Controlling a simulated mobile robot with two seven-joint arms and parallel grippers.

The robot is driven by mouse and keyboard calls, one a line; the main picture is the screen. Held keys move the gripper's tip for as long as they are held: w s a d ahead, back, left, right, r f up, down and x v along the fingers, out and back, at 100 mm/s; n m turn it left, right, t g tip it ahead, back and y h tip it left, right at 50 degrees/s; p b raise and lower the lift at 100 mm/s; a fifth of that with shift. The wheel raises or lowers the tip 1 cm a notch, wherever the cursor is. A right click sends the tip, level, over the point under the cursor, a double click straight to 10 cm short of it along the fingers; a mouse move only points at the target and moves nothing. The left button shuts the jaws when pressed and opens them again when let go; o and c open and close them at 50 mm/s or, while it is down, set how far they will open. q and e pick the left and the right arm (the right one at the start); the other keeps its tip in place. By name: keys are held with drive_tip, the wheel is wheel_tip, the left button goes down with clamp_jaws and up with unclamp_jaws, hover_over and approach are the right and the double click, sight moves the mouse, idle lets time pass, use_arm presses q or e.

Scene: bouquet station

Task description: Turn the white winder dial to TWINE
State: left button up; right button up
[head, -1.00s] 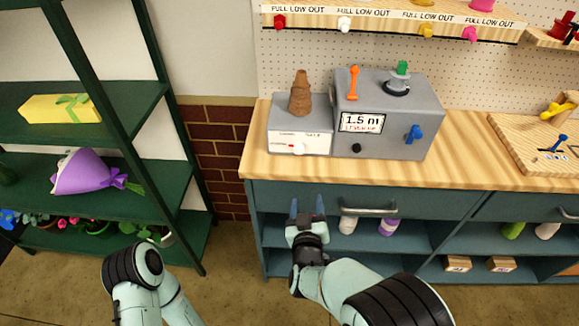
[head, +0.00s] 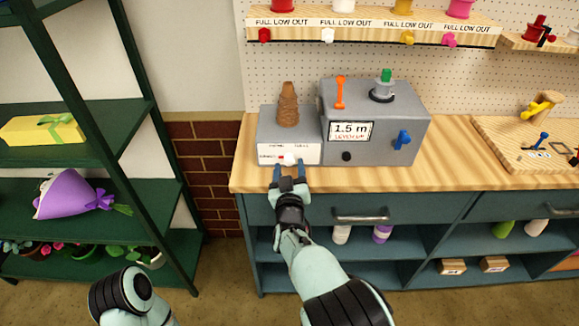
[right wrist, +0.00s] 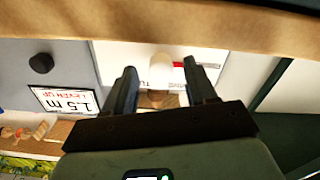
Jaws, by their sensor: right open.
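The white winder dial (head: 289,160) is on the white front panel (head: 308,152) of the small grey winder box (head: 264,122), with a red mark to its left. Lettering above it is too small to read surely. In the right wrist view the dial (right wrist: 162,68) shows between and beyond the fingertips. My right gripper (head: 289,172) is open in front of the dial; in the right wrist view its fingers (right wrist: 158,80) stand on either side of the dial, with no clear contact. My left gripper is out of view.
A brown twine cone (head: 288,105) stands on the winder box. To its right is a grey machine (head: 375,125) with an orange lever, blue knob, black knob and "1.5 m" display. The wooden counter's front edge (head: 330,183) lies just below the gripper. Green shelves (head: 110,125) stand left.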

drive_tip(key=shift+w, duration=0.65)
clamp_jaws()
